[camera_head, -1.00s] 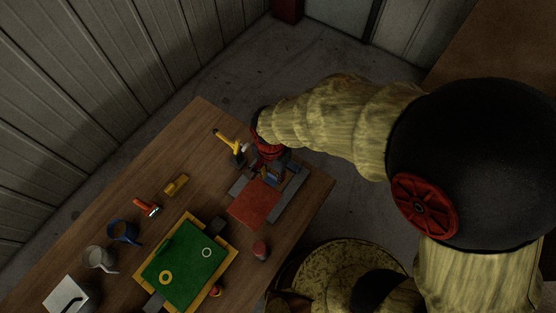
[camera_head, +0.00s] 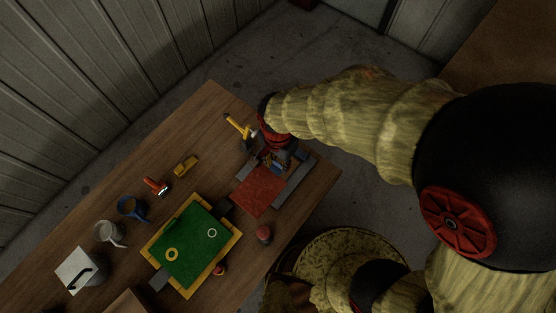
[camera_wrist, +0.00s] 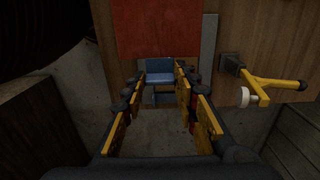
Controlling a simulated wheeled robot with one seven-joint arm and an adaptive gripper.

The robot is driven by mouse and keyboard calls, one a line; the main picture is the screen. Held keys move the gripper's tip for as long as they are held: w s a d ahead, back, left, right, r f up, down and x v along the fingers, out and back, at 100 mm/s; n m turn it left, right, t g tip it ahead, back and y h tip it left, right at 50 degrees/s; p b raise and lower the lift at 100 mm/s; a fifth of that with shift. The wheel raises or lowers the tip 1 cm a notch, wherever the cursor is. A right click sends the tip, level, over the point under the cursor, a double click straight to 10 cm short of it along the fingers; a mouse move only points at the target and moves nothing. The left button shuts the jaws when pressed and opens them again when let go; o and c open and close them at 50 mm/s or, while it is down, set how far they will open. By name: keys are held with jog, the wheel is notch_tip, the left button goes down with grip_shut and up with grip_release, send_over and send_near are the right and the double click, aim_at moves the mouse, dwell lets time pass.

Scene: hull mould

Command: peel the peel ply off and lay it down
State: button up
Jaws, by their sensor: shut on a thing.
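A flat red sheet (camera_head: 258,192), likely the peel ply, lies on a grey plate (camera_head: 298,178) near the table's right end. The sheet also shows at the top of the wrist view (camera_wrist: 160,30). My gripper (camera_head: 273,158) is over the sheet's far edge. In the wrist view its fingertips (camera_wrist: 161,74) close on a blue piece (camera_wrist: 160,64) at the sheet's edge. I cannot tell whether the blue piece is joined to the sheet. My gripper and wrist hide part of the sheet's far edge in the head view.
A yellow-handled roller (camera_head: 237,124) lies beside the plate. A green board in a yellow frame (camera_head: 236,240) holds two rings. Bare wood lies left of the roller.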

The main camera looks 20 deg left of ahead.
jog(key=shift+r+p, duration=1.1)
jog(key=shift+r, duration=0.4)
jog(key=shift+r+p, duration=1.85)
jog(key=shift+r, duration=0.65)
